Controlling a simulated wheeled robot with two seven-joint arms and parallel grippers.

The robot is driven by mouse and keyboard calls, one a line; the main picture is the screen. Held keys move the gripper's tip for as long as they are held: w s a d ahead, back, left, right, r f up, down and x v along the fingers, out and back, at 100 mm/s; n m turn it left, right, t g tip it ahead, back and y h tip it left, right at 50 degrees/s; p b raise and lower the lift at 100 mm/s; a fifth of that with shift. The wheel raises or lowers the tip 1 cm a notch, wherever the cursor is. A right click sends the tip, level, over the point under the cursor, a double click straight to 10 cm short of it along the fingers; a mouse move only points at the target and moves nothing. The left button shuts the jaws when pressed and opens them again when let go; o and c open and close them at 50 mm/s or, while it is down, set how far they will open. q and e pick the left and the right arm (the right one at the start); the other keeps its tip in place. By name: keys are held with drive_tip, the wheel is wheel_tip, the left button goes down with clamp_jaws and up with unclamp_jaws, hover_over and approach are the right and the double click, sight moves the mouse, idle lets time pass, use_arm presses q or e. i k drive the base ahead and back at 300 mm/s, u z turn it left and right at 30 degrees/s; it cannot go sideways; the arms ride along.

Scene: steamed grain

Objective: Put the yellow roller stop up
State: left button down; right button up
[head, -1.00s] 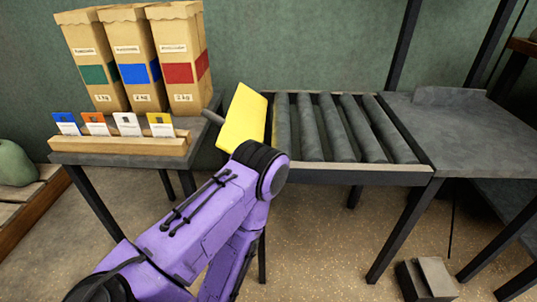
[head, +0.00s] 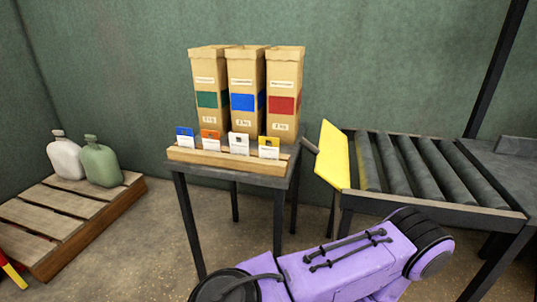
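The yellow roller stop (head: 334,156) is a flat yellow plate at the left end of the roller conveyor (head: 432,208). It rises above the rollers and looks tilted; I cannot tell its exact angle. A short grey bar (head: 310,145) sticks out from its left side. My purple arm crosses the bottom of the head view, in front of the conveyor and below the stop, and looks apart from it. Neither of my grippers is in view.
A dark table (head: 286,181) left of the stop bears three paper bags (head: 243,82) and a wooden rack (head: 222,160) with small cards. A pallet (head: 75,215) with two jugs stands at far left. Open floor lies between pallet and table.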

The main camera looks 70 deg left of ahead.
sight(331, 164)
drive_tip(key=k, duration=0.35)
drive_tip(key=u, duration=0.85)
